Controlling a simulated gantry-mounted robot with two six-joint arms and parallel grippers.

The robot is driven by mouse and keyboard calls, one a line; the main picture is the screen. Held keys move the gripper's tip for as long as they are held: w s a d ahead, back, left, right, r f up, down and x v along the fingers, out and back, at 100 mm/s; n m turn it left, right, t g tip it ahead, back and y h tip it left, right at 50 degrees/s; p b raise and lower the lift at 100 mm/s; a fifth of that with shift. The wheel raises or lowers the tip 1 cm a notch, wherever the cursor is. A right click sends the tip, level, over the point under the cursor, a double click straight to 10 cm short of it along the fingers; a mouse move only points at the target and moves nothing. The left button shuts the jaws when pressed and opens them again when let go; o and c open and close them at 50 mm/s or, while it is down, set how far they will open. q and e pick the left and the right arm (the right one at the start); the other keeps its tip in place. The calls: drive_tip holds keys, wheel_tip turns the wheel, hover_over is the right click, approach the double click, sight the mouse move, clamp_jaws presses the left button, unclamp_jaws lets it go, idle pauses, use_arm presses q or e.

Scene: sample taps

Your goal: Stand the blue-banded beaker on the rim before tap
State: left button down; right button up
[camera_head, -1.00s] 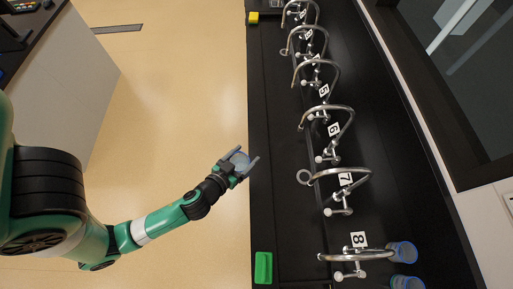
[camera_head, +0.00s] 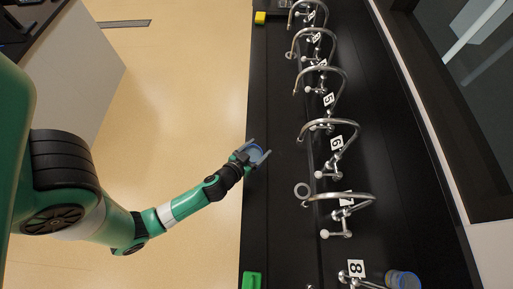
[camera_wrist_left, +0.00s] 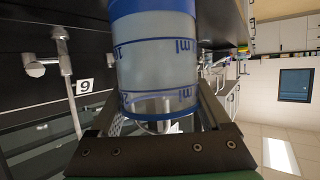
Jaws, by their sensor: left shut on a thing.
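The blue-banded beaker (camera_wrist_left: 155,60) is clear with blue mL markings and fills the upper middle of the left wrist view. My left gripper (camera_head: 260,148) is shut on it. In the head view the beaker (camera_head: 256,153) is held at the bench's front edge, roughly level with tap 6 (camera_head: 322,125). Whether its base touches the bench is hidden. The black rim (camera_head: 275,190) runs along the front of the taps. Tap 7 (camera_head: 345,195) and tap 8 (camera_head: 357,275) lie lower in the picture. My right gripper is out of view.
A green block (camera_head: 251,281) lies on the rim at the bottom, and a yellow block (camera_head: 260,18) at the top. Another blue-banded beaker (camera_head: 403,280) stands near tap 8. Several curved taps line the bench.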

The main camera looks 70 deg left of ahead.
sight(258, 154)
use_arm(q)
drive_tip(key=shift+w+a+f, duration=0.25)
drive_tip(key=shift+w+f, duration=0.15)
drive_tip(key=shift+f, duration=0.3)
drive_tip(key=f+b, duration=0.3)
drive_tip(key=shift+w+a+f, duration=0.2)
drive_tip(key=shift+w+a, duration=0.1)
drive_tip(key=shift+s+d+f, duration=0.1)
drive_tip(key=shift+f, duration=0.1)
drive_tip(key=shift+r, duration=0.15)
unclamp_jaws()
